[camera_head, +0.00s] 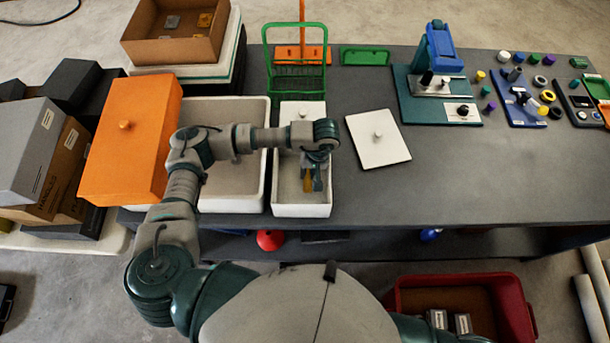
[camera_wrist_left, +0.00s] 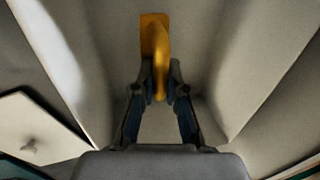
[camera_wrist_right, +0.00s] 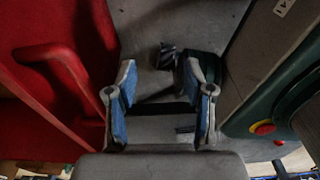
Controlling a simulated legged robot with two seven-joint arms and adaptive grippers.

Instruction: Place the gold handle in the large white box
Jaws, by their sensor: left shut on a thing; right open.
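The gold handle (camera_head: 307,184) is in the narrow white box (camera_head: 302,211), under my left gripper (camera_head: 314,172). In the left wrist view the handle (camera_wrist_left: 155,40) has a flat plate and a bar, and my left fingers (camera_wrist_left: 160,80) are shut on the bar. I cannot tell whether the handle touches the box floor. The large white box (camera_head: 232,205) stands just left of the narrow one; it looks empty, but my left forearm hides part of it. My right gripper (camera_wrist_right: 160,85) is open and empty, seen in the right wrist view.
An orange lid (camera_head: 130,135) lies left of the large box, over its left edge. A white lid (camera_head: 378,138) lies right of the narrow box. A green basket (camera_head: 295,75) stands behind. A red bin (camera_head: 515,310) is below the table's front edge. Free table lies right.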

